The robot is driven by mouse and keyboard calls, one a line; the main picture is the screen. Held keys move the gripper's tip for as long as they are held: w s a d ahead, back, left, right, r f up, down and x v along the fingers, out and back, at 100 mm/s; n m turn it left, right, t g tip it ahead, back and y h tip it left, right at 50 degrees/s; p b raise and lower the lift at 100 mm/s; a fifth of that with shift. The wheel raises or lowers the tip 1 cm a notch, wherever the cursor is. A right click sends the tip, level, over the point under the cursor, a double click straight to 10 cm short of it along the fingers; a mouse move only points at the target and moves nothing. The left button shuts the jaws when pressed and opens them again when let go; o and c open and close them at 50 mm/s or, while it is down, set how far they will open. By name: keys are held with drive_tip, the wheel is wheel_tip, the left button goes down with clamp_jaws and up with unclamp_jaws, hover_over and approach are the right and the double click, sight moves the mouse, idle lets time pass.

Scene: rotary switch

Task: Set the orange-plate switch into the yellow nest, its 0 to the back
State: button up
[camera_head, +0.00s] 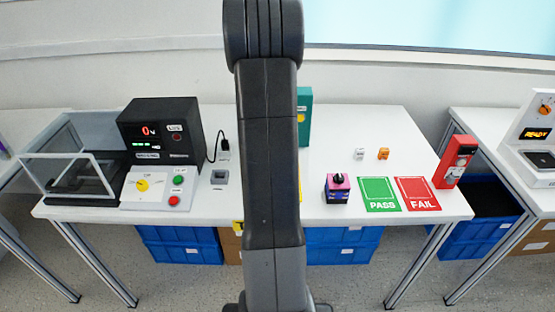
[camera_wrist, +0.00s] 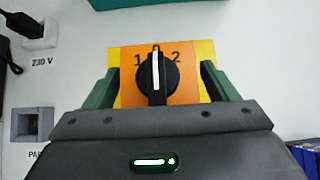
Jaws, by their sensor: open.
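In the wrist view the orange-plate switch (camera_wrist: 189,90) lies on the yellow nest (camera_wrist: 206,51), whose yellow shows around the plate's edges. Its black knob (camera_wrist: 158,80) has a white pointer line aimed at the top of the picture. The 1 and 2 are at the plate's upper left and right; the 0 is at the top middle, partly covered by the knob. My gripper (camera_wrist: 160,72) is open, its green fingers on either side of the plate. I cannot tell if the plate is fully seated. My arm hides switch and gripper in the head view.
A teal block (camera_head: 305,118) stands at the back. To the left are the black tester (camera_head: 160,130), a clear-lidded box (camera_head: 75,165) and a grey socket (camera_head: 219,177). To the right are a purple switch (camera_head: 337,188), a green PASS mat (camera_head: 379,194) and a red FAIL mat (camera_head: 417,193).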

drive_tip(key=shift+r+p, duration=0.3)
drive_tip(key=p+v, duration=0.4)
drive_tip(key=v, duration=0.7)
drive_tip(key=shift+s+r, duration=0.15)
drive_tip(key=shift+s, duration=0.25)
drive_tip(key=b+x, duration=0.4)
drive_tip(key=x, duration=0.8)
drive_tip(key=shift+w, duration=0.15)
drive_tip(key=shift+r+p, duration=0.6)
drive_tip(key=shift+r, duration=0.2)
